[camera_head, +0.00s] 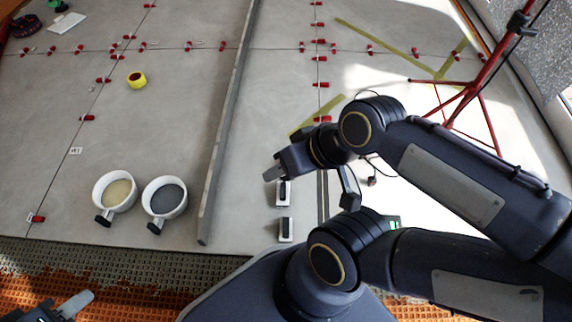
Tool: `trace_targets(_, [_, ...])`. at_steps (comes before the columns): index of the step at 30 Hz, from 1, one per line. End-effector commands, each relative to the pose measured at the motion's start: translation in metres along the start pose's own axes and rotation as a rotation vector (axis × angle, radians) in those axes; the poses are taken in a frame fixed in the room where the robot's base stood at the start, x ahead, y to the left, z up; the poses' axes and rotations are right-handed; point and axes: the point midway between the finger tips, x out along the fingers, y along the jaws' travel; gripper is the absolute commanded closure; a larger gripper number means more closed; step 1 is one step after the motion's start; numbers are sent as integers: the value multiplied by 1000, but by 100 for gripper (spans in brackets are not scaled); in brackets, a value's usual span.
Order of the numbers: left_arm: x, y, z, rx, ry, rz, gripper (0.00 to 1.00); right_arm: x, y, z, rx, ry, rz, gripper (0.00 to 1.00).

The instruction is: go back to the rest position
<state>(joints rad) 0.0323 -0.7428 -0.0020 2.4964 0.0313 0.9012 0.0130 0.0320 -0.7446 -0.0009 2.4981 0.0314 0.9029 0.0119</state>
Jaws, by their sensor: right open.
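My right arm comes in from the right and folds back over the lower right of the head view. Its gripper (274,173) is open over the tiled floor, just right of the long grey bar, with nothing seen between its fingers. My left gripper (72,303) shows only in part at the bottom left corner, over the orange and dark grid strip. One pale finger of it is visible; the rest is cut off by the frame edge, so its opening cannot be told.
A long grey bar (228,120) lies along the tiles. Two white cups, one with beige (117,192) and one with grey contents (165,199), stand left of it. A yellow roll (136,80), red clips and a red tripod (468,92) are further off.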

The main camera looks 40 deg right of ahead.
Motion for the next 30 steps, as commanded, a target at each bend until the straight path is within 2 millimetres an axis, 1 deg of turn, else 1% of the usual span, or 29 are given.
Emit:
trace_targets(5, [-5, 2, -2, 0, 0, 0, 64, -5, -2, -3, 1, 1, 0, 57])
trace_targets(8, [-16, 7, -8, 0, 0, 0, 64, -16, -7, -9, 2, 1, 0, 57])
trace_targets(11, [-36, 16, -18, 0, 0, 0, 64, -36, -16, -19, 2, 1, 0, 57])
trace_targets(14, [-61, 28, -31, 0, 0, 0, 64, -62, -28, -32, 2, 2, 0, 57])
trace_targets(18, [-102, 47, -52, 0, 0, 0, 64, -102, -46, -52, 2, 2, 0, 57])
trace_targets(30, [-214, 98, -108, 0, 0, 0, 64, -215, -98, -109, 2, 2, 0, 57])
